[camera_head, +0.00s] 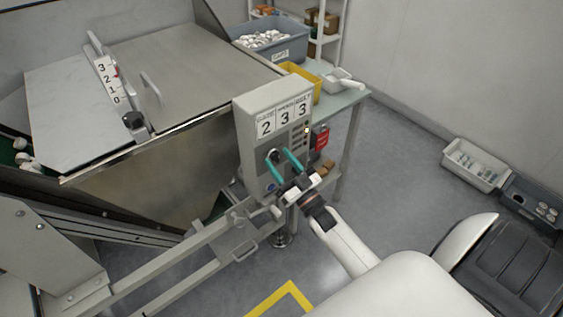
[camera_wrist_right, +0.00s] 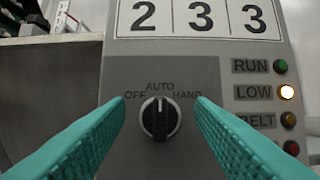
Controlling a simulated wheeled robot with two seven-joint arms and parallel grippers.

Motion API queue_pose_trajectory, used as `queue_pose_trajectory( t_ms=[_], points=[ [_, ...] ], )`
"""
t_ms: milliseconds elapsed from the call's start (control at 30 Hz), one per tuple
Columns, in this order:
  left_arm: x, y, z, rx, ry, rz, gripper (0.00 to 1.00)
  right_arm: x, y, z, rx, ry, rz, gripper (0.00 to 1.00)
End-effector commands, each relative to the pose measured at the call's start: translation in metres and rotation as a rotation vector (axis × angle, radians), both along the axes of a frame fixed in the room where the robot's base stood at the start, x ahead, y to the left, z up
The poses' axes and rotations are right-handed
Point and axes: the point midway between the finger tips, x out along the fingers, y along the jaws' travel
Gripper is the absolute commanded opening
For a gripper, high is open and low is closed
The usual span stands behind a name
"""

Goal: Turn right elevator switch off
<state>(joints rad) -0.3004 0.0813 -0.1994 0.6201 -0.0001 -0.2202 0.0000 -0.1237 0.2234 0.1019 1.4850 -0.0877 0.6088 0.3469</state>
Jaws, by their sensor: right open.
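The elevator switch is a round black knob (camera_wrist_right: 160,118) on the grey control box (camera_head: 251,127). Its white mark points straight up at AUTO; OFF is printed to its left and HAND to its right. My right gripper (camera_head: 279,155) is open in front of the box, and in the right wrist view its teal fingers (camera_wrist_right: 160,101) stand on either side of the knob with a gap on both sides. In the head view the knob is small and partly hidden near the fingertips. My left gripper is not in view.
The box shows 2 3 3. In the right wrist view the LOW lamp (camera_wrist_right: 287,92) is lit, with RUN above and BELT below it. A red tag (camera_head: 320,138) is at the box's right side. A metal hopper (camera_head: 160,160) stands left, a table (camera_head: 345,100) behind.

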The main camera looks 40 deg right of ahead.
Motion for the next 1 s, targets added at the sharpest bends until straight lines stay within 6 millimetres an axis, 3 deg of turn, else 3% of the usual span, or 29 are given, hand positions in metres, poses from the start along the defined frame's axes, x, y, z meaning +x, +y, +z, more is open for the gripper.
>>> queue_pose_trajectory(
  t_ms=[67,300,667,1000],
  points=[
    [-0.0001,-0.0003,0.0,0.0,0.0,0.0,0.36,-0.0002,0.0,-0.0002,0.0,0.0,0.0,0.44],
    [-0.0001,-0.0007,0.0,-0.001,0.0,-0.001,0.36,-0.0004,-0.0001,-0.0002,0.0,0.0,0.0,0.05],
    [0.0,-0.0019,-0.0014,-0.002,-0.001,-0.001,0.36,-0.0004,-0.0006,-0.0006,-0.064,-0.004,0.0,0.04],
    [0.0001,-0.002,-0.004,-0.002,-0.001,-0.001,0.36,-0.0004,-0.0016,-0.0003,-0.314,-0.025,0.002,0.04]
  ],
)
